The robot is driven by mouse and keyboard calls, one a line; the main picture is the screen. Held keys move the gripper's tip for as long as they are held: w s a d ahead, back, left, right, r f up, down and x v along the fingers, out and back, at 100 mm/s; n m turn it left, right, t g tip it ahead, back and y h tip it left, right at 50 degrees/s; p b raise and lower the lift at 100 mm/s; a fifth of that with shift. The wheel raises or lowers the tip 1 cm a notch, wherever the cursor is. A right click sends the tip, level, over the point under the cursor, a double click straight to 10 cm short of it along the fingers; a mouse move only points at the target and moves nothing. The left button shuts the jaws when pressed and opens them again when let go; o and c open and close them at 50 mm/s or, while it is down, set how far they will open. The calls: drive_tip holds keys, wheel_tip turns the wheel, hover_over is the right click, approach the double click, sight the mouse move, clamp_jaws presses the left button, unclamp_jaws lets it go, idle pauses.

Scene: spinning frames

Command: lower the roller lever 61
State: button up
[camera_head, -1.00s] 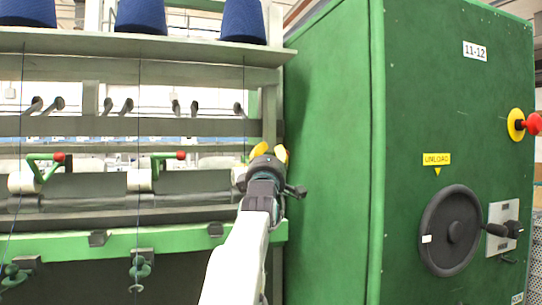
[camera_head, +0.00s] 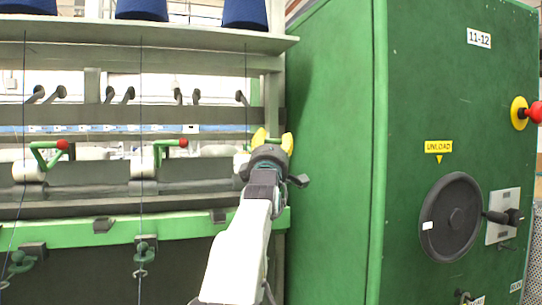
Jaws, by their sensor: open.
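One lever (camera_head: 47,155) is at the far left, and the other lever (camera_head: 168,146) is left of my gripper. Both are raised above white rollers. No number 61 is readable, so I cannot tell which lever is 61. My gripper (camera_head: 272,139) is open, with its yellow fingertips apart and pointing away from me. It is right of the second lever and in front of the frame's right end. My gripper and arm hide what lies directly behind them.
A tall green cabinet (camera_head: 335,150) stands close on the right of my gripper, with a black handwheel (camera_head: 450,217) and a red knob (camera_head: 534,112). Blue yarn cones (camera_head: 141,10) stand on the top shelf. Thin threads hang down in front of the rollers.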

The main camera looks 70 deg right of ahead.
drive_tip(key=v, duration=1.1)
drive_tip(key=shift+a, duration=0.35)
drive_tip(key=shift+s+f, duration=0.1)
drive_tip(key=shift+f, duration=0.05)
idle(0.5)
